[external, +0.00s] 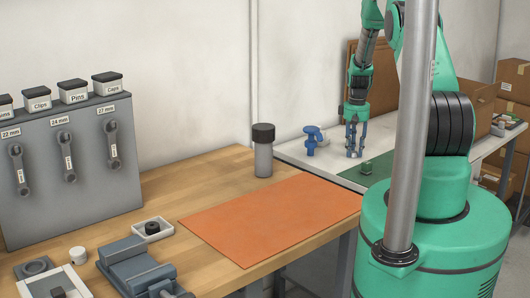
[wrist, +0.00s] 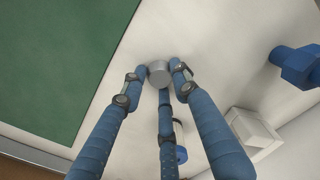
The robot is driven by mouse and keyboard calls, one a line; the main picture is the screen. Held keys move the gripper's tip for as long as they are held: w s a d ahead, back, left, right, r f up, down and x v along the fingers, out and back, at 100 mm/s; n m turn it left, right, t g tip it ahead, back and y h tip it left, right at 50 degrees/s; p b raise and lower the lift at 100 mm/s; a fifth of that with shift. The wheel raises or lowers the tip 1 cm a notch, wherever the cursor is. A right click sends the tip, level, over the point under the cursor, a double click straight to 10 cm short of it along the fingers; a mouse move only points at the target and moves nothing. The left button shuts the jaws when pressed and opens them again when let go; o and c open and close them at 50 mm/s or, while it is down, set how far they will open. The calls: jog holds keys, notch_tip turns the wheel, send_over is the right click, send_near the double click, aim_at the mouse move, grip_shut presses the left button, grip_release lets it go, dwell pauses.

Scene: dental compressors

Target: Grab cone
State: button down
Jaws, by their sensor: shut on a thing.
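My gripper (external: 355,153) has blue fingers and points down over the white bench at the back. In the wrist view its fingertips (wrist: 160,75) close around a small grey round piece (wrist: 159,74). I see this piece from its flat end, so I cannot tell whether it tapers like a cone.
A blue fitting (external: 312,139) stands left of my gripper, also at right in the wrist view (wrist: 298,64). A pale square block (wrist: 254,132) is near the fingers. A dark-capped jar (external: 263,155) stands on the wooden table.

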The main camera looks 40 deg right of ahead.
aim_at(361, 152)
notch_tip(361, 152, up, 10)
dwell(0.8)
